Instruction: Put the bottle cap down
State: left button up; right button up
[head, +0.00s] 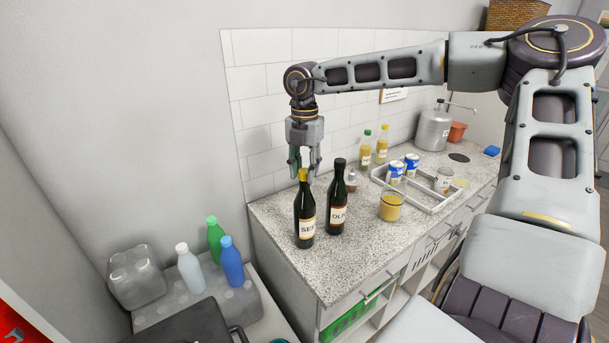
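A dark bottle (305,216) with a cream label starting "SE" stands upright near the counter's left end. A yellow cap (303,174) is at the top of its neck. My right gripper (305,168) points down at this cap, with its fingers spread apart on either side of it in the picture. I see no finger clearly touching the cap. A second dark bottle (337,205), labelled "OLI", stands just to the right with a dark top. My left gripper is not in view.
The speckled counter (305,272) is clear in front of the bottles. A jar (391,206) and a white tray (436,207) with cans stand to the right. Small bottles (366,150) stand behind. Coloured bottles (232,264) stand on a grey block at lower left.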

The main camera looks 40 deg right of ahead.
aim_at(305, 170)
jog(key=shift+c, duration=0.9)
jog(key=shift+r, duration=0.1)
notch_tip(305, 170, up, 18)
jog(key=shift+d, duration=0.1)
dwell(0.9)
